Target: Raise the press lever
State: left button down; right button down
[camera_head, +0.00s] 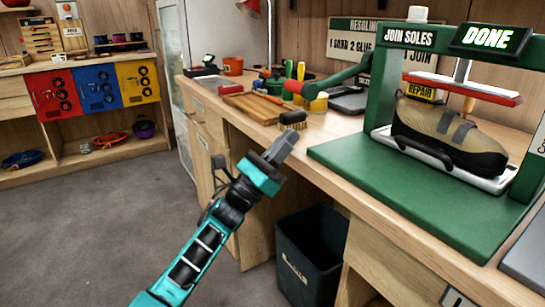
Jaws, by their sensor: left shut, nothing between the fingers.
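The green press (380,100) stands on the bench at the right, with a "JOIN SOLES" sign and a lit "DONE" display (490,39). Its lever (335,78) is a green bar reaching left, sloping down to a red end (293,86). A red-edged pressing plate (468,87) is above a brown and grey shoe (447,132), with a gap at least at the right. The shoe sits on a pale tray and bears a yellow "REPAIR" tag. My left gripper (283,147) is shut and empty, in front of the bench edge, below and left of the lever's end. My right gripper is out of view.
A brush (293,120), a wooden rack (252,106), screwdrivers and a yellow pot (318,102) crowd the bench near the lever. A dark bin (309,250) stands under the bench. Coloured lockers (97,88) are at the far left. The floor at left is clear.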

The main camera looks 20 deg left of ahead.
pick_arm(q)
jog(key=r, duration=0.1)
jog(key=w+d+r, duration=0.1)
jog(key=r, duration=0.1)
jog(key=w+r, duration=0.1)
jog(key=r, duration=0.1)
jog(key=shift+d, duration=0.2)
jog(key=shift+r, duration=0.45)
jog(key=shift+r, duration=0.1)
